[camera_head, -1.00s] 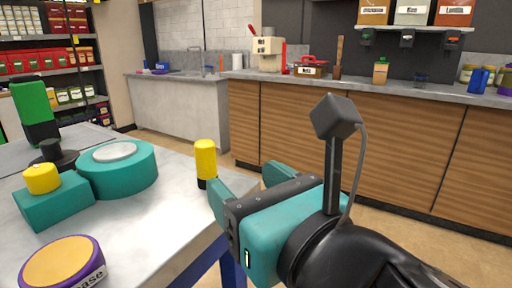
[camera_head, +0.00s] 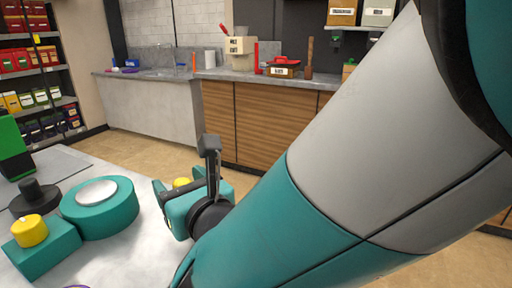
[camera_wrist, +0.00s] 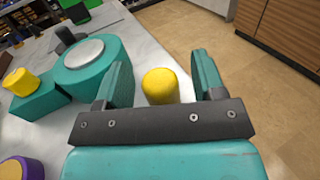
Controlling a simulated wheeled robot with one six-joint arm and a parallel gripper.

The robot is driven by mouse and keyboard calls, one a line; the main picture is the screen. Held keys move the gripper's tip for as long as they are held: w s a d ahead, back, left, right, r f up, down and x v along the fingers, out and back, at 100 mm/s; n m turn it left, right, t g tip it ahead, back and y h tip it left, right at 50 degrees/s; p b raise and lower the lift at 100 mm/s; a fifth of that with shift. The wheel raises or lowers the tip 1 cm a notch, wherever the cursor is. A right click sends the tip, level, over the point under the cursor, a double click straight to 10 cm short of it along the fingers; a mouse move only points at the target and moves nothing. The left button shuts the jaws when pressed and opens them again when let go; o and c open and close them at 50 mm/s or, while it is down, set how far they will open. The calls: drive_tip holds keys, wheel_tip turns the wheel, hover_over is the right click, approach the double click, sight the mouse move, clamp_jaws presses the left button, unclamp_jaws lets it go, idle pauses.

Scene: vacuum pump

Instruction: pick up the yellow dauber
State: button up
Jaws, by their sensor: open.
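The yellow dauber (camera_wrist: 160,86) stands upright near the table edge. In the wrist view it shows between the two open fingers of my gripper (camera_wrist: 158,80), with clear space on both sides. Its lower part is hidden behind the gripper's dark front bar. In the head view only the dauber's yellow top (camera_head: 181,183) shows, and my gripper (camera_head: 174,188) hides the rest. The fingers are open, and no contact with the dauber is visible.
A teal round part (camera_head: 101,211) with a pale disc stands left of my gripper. Beside it is a teal block (camera_head: 43,249) with a yellow knob. A purple and yellow tin (camera_wrist: 21,168) is at the wrist view's lower left. Floor lies beyond the table edge.

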drive_tip(key=shift+w+a, duration=0.45)
drive_tip(key=shift+w, duration=0.05)
drive_tip(key=c, duration=1)
drive_tip(key=shift+r, duration=0.15)
wheel_tip(320, 180, up, 20)
drive_tip(key=p, duration=0.6)
drive_tip(key=shift+p, duration=0.4)
